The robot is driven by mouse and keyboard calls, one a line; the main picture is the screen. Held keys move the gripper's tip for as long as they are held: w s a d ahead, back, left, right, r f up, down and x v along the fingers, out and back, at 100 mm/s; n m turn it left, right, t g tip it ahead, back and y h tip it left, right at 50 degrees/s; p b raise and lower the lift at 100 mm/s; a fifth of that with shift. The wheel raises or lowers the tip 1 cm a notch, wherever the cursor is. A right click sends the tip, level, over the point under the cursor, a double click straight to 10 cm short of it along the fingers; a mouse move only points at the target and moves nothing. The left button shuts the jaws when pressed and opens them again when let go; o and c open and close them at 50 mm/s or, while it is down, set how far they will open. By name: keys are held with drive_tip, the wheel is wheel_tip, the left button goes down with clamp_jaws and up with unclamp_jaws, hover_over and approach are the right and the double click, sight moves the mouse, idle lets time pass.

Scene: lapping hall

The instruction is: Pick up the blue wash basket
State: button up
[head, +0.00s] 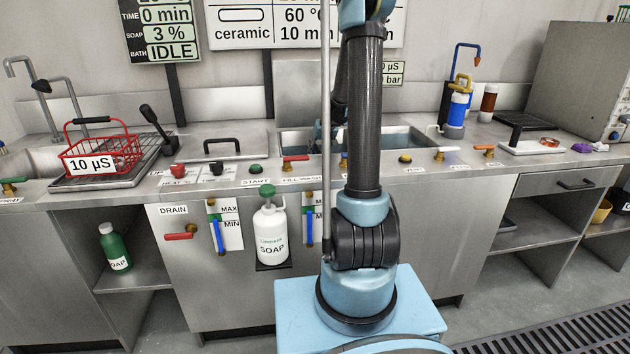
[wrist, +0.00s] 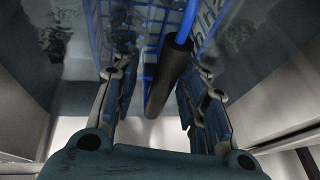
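The blue wash basket (wrist: 188,22) shows in the wrist view as blue wire mesh with a black grip (wrist: 168,82) on its handle. It appears to sit in the water of a bath. My gripper (wrist: 158,88) is open, with one finger on each side of the black grip. A gap shows on the left; I cannot tell whether the right finger touches it. In the head view my arm stands in front of the bath (head: 412,137) and hides the basket and most of my gripper.
A red wire basket (head: 126,153) labelled 10 µS stands on a drainer at the left. Bath walls flank my gripper. A soap bottle (head: 270,232) hangs on the counter front, and a blue bottle (head: 457,110) stands behind right. The metal rim (head: 440,168) carries several knobs and valves.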

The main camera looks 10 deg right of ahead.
clamp_jaws()
idle(0.5)
